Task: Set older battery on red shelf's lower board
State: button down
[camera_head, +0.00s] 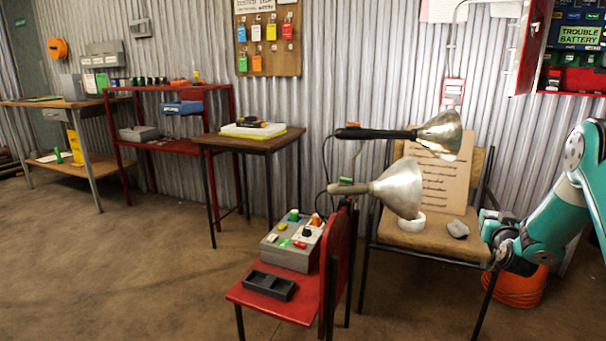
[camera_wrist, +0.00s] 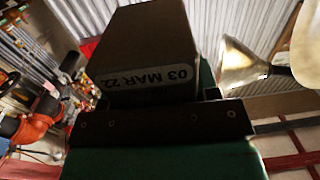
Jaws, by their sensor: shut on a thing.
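My gripper (camera_wrist: 155,105) is shut on a brownish-grey box-shaped battery (camera_wrist: 145,40) with a white label reading "03 MAR 22" in the wrist view. The label appears upside down there. The gripper and battery do not show in the head view. The red shelf (camera_head: 231,105) stands against the corrugated wall at the left in the head view. No other dated battery can be made out for comparison.
A wooden side table (camera_head: 250,142) stands right of the shelf, a workbench (camera_head: 90,101) left of it. A red chair (camera_head: 245,293) with a grey switch box (camera_head: 290,255), and a wooden chair (camera_head: 440,240) with lamps near it, stand in front. Open floor lies at left.

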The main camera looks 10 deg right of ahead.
jog(key=s+a+f+n+t+y, duration=0.1)
jog(key=s+a+n+y, duration=0.15)
jog(key=a, duration=0.85)
jog(key=s+a+n+y, duration=0.1)
jog(key=a+y, duration=0.2)
jog(key=a, duration=0.8)
jog(key=s+a+f+n+t+y, duration=0.1)
jog(key=a+n+y, duration=0.15)
jog(key=a, duration=0.85)
notch_tip(320, 180, up, 31)
jog(key=p, duration=3.1)
jog(key=s+f, duration=0.6)
jog(key=f, duration=0.6)
jog(key=shift+s+f+y, duration=0.2)
jog(key=shift+f+y, duration=0.05)
jog(key=shift+y, duration=0.15)
